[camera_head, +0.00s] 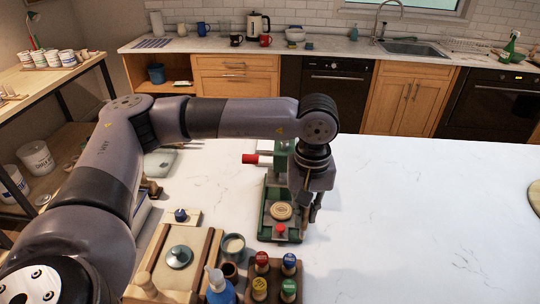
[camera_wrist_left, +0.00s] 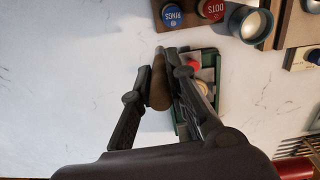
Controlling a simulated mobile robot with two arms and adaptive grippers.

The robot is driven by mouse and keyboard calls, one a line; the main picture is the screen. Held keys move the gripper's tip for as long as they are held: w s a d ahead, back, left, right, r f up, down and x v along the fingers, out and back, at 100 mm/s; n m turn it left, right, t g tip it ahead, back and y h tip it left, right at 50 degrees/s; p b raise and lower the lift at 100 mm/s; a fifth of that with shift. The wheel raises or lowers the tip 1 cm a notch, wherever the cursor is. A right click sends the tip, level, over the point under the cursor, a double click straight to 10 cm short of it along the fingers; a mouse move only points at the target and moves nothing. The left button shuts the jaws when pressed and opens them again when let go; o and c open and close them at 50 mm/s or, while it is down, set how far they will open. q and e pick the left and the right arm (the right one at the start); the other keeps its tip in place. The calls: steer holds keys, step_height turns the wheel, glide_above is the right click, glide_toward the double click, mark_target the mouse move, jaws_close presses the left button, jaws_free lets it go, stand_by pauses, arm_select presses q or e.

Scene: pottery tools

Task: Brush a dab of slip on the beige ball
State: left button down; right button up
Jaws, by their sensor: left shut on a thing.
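My left gripper (camera_head: 315,208) hangs over the right side of a green stand (camera_head: 265,222). In the left wrist view my left gripper (camera_wrist_left: 160,68) is shut on a brown wooden tool (camera_wrist_left: 158,92); its far end and any bristles are hard to make out. A beige round piece (camera_head: 281,211) sits on the green stand, just left of the gripper; it looks flat on top, and a finger partly covers it in the left wrist view (camera_wrist_left: 204,87). A cup of pale liquid (camera_head: 233,244), perhaps the slip, stands left of the stand. My right gripper is not in view.
Stamps with coloured tops (camera_head: 262,262) stand in a wooden block in front of the stand. A wooden board with a small lidded teal piece (camera_head: 179,256) and a blue bottle (camera_head: 220,286) are at left.

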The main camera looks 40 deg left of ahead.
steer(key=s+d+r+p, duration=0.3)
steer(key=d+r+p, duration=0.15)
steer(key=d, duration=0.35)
arm_select(q)
steer(key=w+a+r+n+p, duration=0.1)
steer(key=w+a+n, duration=0.3)
steer(key=n, duration=0.7)
steer(key=w+a+r+n+p, duration=0.1)
steer(key=w+a+n, duration=0.1)
steer(key=a+n, duration=0.75)
steer(key=d+f+n+b, duration=0.2)
steer(key=d+f+b, duration=0.1)
steer(key=f, duration=0.3)
steer(key=shift+w+d, duration=0.15)
steer(key=shift+w, duration=0.05)
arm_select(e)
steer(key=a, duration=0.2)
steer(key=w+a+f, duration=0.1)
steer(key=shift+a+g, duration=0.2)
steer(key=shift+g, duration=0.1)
arm_select(q)
steer(key=shift+f+n+b, duration=0.15)
steer(key=shift+n+b, duration=0.1)
steer(key=shift+b, duration=0.05)
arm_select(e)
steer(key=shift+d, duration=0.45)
